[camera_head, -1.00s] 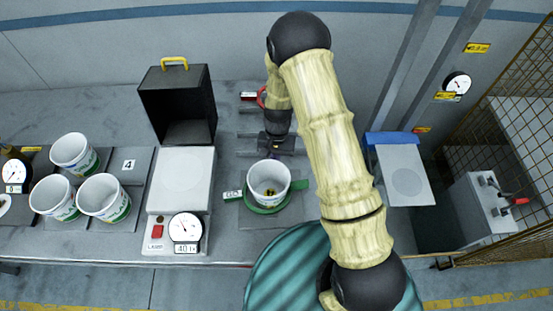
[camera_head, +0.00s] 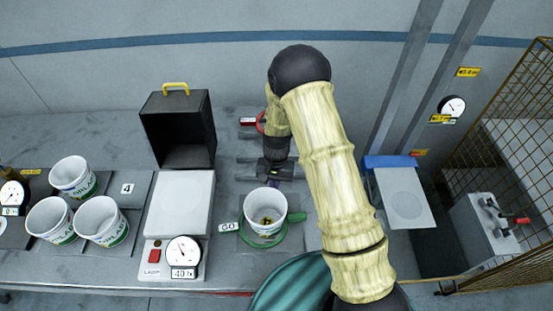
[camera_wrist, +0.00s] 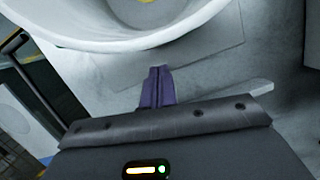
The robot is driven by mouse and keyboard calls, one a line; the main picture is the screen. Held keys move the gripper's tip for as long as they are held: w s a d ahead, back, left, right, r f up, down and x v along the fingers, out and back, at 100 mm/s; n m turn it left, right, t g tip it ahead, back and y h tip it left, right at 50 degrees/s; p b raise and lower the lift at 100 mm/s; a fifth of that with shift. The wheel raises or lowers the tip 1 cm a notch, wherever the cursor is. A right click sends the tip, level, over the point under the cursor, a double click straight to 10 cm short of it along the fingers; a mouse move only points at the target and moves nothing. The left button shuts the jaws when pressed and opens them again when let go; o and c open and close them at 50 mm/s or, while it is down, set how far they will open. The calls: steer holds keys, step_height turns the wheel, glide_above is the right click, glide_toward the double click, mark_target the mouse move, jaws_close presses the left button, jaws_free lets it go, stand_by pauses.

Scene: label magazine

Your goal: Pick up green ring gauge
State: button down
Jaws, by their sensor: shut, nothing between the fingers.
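The green ring gauge (camera_head: 297,217) lies on a grey plate in the head view, low around a white cup (camera_head: 265,205) that stands upright. The cup hides much of the ring. A "GO" tag (camera_head: 228,226) is at its left. My gripper (camera_head: 275,178) is just behind the cup, pointing down. In the wrist view its purple fingers (camera_wrist: 158,85) are together with nothing between them. The cup rim (camera_wrist: 150,40) fills the top of that view, close beyond the fingers. The green ring does not show there.
A red ring (camera_head: 261,123) with a red tag is behind my gripper. A scale (camera_head: 181,205) and an open black box (camera_head: 178,125) stand left. Several white cups (camera_head: 73,177) are further left. A blue-edged stand (camera_head: 405,195) is right of my arm.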

steer(key=w, duration=0.1)
steer(key=w+r, duration=0.1)
steer(key=w+b, duration=0.1)
steer(key=shift+d+r, duration=0.25)
steer(key=shift+r, duration=0.05)
steer(key=s+b+v, duration=0.1)
steer(key=b+v, duration=0.1)
steer(key=v, duration=0.6)
steer(key=shift+r, duration=0.25)
steer(key=shift+w, duration=0.15)
